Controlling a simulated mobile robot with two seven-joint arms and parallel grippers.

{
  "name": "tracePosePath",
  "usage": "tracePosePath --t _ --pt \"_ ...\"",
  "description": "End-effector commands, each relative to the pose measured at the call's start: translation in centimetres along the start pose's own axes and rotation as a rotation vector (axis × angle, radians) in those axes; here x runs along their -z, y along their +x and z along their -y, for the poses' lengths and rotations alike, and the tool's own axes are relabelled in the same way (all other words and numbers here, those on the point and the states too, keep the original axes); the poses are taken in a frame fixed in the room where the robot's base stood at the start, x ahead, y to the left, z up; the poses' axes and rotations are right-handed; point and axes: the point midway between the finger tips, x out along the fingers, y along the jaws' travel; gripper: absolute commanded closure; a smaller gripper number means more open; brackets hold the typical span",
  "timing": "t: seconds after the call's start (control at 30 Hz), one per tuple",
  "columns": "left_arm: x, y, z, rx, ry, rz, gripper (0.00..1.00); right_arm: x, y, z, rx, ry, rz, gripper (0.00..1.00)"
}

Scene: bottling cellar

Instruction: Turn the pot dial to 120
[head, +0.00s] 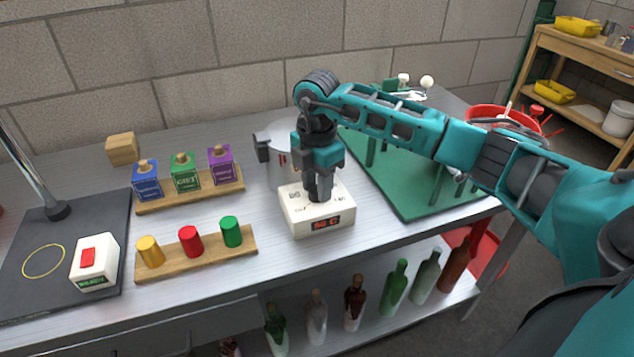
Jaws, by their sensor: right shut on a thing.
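A white control box (302,222) stands on the steel bench in front of a metal pot (267,140). Its front has a dark display (326,223) with red digits, perhaps 90 C, too small to read surely. Small numbers are printed on its top; the one at the right looks like 140. My right gripper (319,194) points straight down onto the top of the box and is shut on the dial there. The fingers hide the dial and its pointer. My left gripper is not in view.
Left of the box are a rack of coloured boxes (183,172) and a rack of coloured cylinders (191,241). A dark mat (30,285) holds a white red-button unit (95,262). A green board (420,205) with pegs lies right, beneath my arm.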

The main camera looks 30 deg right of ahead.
Motion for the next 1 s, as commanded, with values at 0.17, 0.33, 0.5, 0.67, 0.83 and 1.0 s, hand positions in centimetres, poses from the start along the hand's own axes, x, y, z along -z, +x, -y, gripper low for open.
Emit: tracePosePath --t 0.17,0.33,0.5,0.67,0.83,1.0 --pt "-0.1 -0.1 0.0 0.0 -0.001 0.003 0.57 0.0 -0.1 -0.1 -0.002 0.0 0.001 0.94" --pt "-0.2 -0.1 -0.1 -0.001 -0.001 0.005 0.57 0.0 -0.1 0.0 -0.002 -0.001 0.0 0.49" --pt "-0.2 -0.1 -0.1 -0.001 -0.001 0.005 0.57 0.0 0.0 0.0 -0.001 -0.001 0.0 0.38" --pt "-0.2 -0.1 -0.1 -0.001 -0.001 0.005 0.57 0.0 0.0 0.0 -0.001 -0.001 0.0 0.38" --pt "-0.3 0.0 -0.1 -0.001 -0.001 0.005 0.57 0.0 -1.2 -0.1 -0.005 -0.001 0.001 0.38" --pt "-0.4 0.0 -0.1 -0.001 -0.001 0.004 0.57 -0.1 -4.5 -0.1 -0.007 -0.001 0.001 0.38"
